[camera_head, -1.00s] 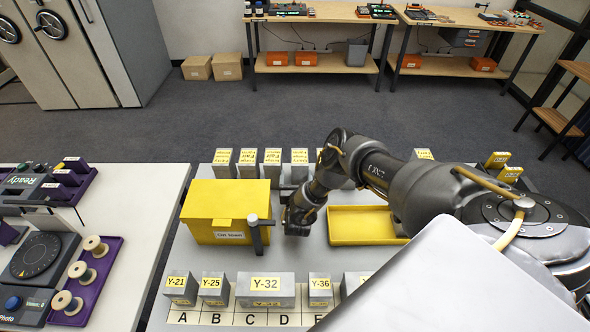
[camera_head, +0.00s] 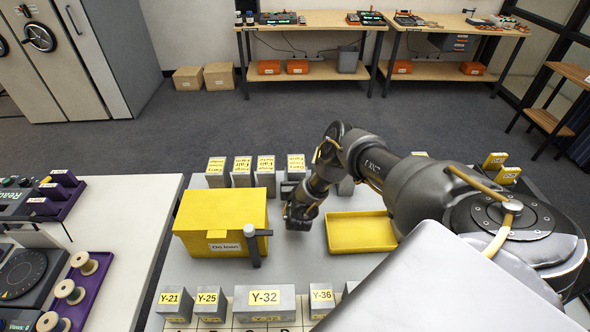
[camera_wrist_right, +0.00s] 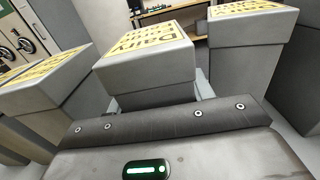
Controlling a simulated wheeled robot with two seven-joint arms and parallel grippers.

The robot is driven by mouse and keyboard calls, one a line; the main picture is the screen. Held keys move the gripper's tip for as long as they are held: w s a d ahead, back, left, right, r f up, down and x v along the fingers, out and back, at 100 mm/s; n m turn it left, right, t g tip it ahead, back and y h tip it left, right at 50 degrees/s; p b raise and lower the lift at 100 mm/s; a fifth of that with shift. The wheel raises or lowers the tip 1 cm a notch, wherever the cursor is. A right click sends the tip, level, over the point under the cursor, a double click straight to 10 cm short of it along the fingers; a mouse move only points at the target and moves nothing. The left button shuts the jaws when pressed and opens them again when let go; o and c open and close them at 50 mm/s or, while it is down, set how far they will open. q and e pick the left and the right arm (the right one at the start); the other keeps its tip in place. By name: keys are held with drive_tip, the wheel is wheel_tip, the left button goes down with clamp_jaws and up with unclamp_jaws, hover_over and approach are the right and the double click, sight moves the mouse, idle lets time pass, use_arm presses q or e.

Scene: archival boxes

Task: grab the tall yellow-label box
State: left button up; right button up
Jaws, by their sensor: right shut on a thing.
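Tall grey boxes with yellow top labels stand in a row at the back of the grey table. My right gripper (camera_head: 289,188) is shut on one of them, the tall yellow-label box (camera_head: 296,163), whose top reads roughly "Dairy" in the right wrist view (camera_wrist_right: 148,68). I cannot tell whether the held box is lifted. My left gripper is not in view.
A yellow "On loan" box (camera_head: 222,215) stands left of my right wrist, with a dark post (camera_head: 252,247) before it. A yellow tray (camera_head: 360,232) lies to the right. Low grey boxes such as Y-32 (camera_head: 264,310) line the front. A white table (camera_head: 130,225) stands left.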

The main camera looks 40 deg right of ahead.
drive_tip(key=shift+a, duration=0.15)
drive_tip(key=c, duration=0.4)
drive_tip(key=shift+o, duration=0.2)
drive_tip(key=shift+w+r, duration=0.1)
drive_tip(key=shift+r, duration=0.4)
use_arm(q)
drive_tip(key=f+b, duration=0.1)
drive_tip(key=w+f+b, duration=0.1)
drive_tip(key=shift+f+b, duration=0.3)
use_arm(e)
wheel_tip(320, 180, up, 27)
